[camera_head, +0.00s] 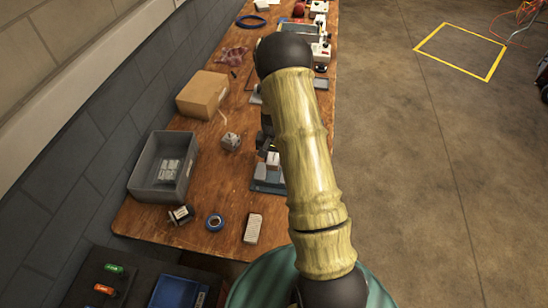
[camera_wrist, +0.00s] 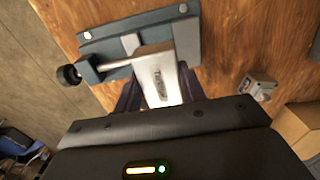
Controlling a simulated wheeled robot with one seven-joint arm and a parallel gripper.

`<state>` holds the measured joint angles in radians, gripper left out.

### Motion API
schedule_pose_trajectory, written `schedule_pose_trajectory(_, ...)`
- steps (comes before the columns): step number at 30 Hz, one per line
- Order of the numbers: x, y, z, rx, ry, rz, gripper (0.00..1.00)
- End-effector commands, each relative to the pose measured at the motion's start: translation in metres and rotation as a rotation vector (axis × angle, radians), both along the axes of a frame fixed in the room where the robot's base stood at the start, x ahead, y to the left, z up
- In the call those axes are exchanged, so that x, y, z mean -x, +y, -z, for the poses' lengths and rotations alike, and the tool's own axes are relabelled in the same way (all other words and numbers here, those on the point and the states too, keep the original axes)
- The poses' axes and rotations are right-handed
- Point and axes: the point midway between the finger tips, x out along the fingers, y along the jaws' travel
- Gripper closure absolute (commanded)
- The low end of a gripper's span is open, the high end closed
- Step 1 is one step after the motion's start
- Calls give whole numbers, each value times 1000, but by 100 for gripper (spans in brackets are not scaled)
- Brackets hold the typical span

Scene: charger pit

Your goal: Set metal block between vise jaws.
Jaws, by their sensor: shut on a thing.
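The metal block (camera_wrist: 157,78) is pale silver with dark lettering. My gripper (camera_wrist: 161,90) is shut on it, with one dark finger on each side in the wrist view. The vise (camera_wrist: 108,37) is blue-grey, with a screw and a black knob on its left. The block's far end overlaps the gap between the moving jaw (camera_wrist: 88,70) and the fixed jaw (camera_wrist: 187,42), close to the fixed jaw. I cannot tell whether it rests on the vise bed. In the head view my arm partly covers the vise (camera_head: 266,186) and hides most of my gripper.
The wooden bench (camera_head: 190,235) runs along the wall. Open floor lies to the right.

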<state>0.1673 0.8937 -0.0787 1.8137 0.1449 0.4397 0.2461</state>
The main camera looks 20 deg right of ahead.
Motion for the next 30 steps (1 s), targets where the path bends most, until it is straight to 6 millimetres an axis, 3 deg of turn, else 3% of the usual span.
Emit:
schedule_pose_trajectory(18, 0, -1, 41, 0, 0, 0, 91)
schedule_pose_trajectory(30, 0, -1, 46, 1, -1, -1, 91)
